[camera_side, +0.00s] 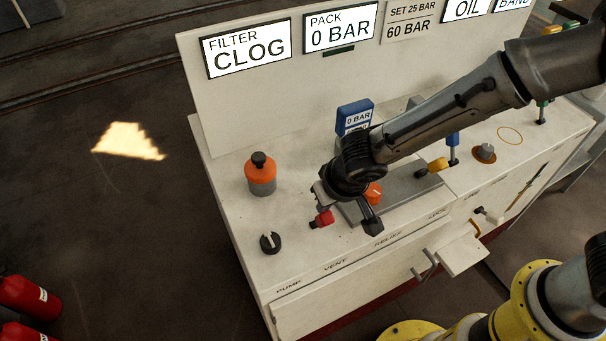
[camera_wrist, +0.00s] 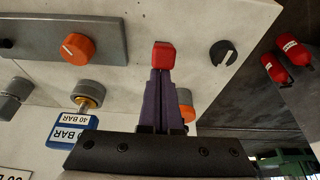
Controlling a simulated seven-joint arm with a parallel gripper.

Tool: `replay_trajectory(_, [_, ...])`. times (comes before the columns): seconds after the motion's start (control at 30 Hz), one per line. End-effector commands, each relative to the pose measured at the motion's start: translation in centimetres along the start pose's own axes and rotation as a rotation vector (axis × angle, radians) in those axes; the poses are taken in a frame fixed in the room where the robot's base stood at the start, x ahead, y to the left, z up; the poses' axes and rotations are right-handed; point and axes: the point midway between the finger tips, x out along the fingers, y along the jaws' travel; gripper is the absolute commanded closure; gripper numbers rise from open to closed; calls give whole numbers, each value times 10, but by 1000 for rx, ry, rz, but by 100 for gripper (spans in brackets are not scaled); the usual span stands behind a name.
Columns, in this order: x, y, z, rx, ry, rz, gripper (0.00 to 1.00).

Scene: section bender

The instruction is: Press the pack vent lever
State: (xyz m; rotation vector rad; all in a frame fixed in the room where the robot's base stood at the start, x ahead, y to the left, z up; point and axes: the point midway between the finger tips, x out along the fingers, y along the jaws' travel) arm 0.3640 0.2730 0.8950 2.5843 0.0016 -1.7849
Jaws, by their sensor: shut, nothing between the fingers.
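The vent lever's red tip (camera_side: 322,218) stands above the VENT label on the pale bench, left of my gripper in the side view. In the wrist view the red tip (camera_wrist: 163,55) is directly beyond the fingertips of my gripper (camera_wrist: 160,74). The fingers are shut together with nothing between them. They overlap or nearly meet the lower edge of the red tip; I cannot tell whether they touch. In the side view my wrist hides the fingertips and part of the lever's surroundings. The pack display (camera_side: 340,29) reads 0 BAR.
A black pump knob (camera_side: 270,242) is left of the lever, and an orange-topped canister (camera_side: 261,174) stands behind it. An orange relief knob (camera_wrist: 77,47) sits on a grey block close by. A blue gauge (camera_side: 355,116) stands behind my wrist. The bench's left front corner is clear.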

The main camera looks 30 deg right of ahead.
Motion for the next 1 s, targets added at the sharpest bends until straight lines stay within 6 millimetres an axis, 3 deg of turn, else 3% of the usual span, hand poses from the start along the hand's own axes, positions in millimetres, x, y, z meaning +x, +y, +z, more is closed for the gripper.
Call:
replay_trajectory(0.43, [1, 1, 19, -1, -12, 8, 100])
replay_trajectory(1.0, [2, 2, 15, -1, -14, 12, 100])
